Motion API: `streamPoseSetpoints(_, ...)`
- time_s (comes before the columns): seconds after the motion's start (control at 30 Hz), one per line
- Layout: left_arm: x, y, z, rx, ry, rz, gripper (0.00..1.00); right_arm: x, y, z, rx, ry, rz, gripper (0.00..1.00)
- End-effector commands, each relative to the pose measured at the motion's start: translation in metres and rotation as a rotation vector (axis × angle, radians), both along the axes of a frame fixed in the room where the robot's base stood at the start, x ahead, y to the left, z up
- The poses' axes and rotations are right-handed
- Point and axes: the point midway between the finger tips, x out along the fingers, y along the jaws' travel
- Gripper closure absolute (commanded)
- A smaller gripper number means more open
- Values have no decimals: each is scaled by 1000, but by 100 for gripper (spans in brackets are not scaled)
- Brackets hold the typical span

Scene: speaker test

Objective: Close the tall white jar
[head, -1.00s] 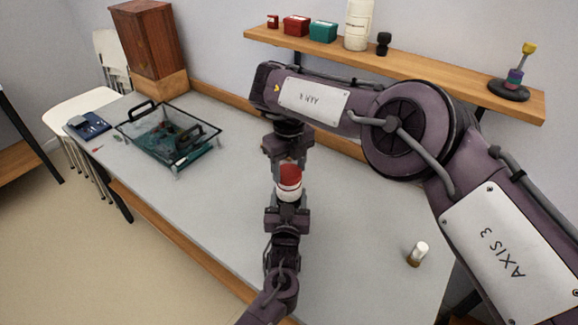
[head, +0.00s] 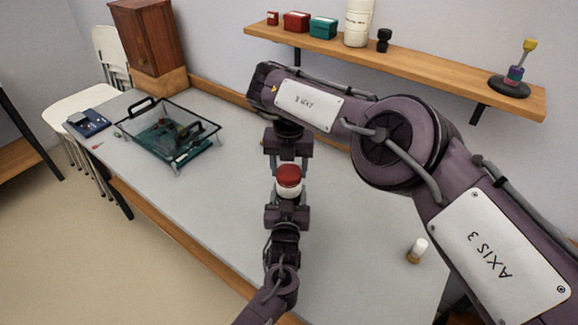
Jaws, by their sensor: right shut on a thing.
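The white jar (head: 289,190) is upright near the middle of the head view, with a red lid (head: 289,173) on top of it. My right gripper (head: 289,167) points down from above and is shut on the red lid, one finger on each side. My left gripper (head: 288,199) comes from the front, below the lid, and is closed around the jar's white body. The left gripper hides the lower part of the jar, so I cannot tell whether the jar touches the table. I also cannot tell how tightly the lid sits.
A small white-topped brown bottle (head: 416,251) stands on the grey table (head: 350,235) at right. A glass basket (head: 165,140) with black handles is at left, by a blue device (head: 88,122). A wooden cabinet (head: 148,38) stands behind it. A wall shelf (head: 400,68) holds several items.

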Motion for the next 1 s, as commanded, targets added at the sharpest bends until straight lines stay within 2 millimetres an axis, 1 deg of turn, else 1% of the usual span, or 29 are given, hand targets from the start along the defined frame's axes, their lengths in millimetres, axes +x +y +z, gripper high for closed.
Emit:
streamPoseSetpoints(0.03, 0, 0, -1, 0, 2, 0, 100, 0, 1, 0, 2, -1, -124, 65)
streamPoseSetpoints(0.2, 0, 0, -1, 0, 2, 0, 100, 1, 1, 0, 0, -1, -566, 65)
streamPoseSetpoints(0.37, 0, 0, -1, 0, 2, 0, 100, 1, 0, 0, 0, -1, -938, 65)
streamPoseSetpoints(0.5, 0, 0, -1, 0, 2, 0, 100, 1, 0, 0, 0, 0, -1273, 65)
streamPoseSetpoints(0.77, 0, 0, -1, 1, 2, 0, 100, 1, 0, 0, 0, -1, -1865, 65)
streamPoseSetpoints(1.0, 0, 0, -1, 1, 2, -1, 100, 2, 0, 0, 2, 0, -2426, 65)
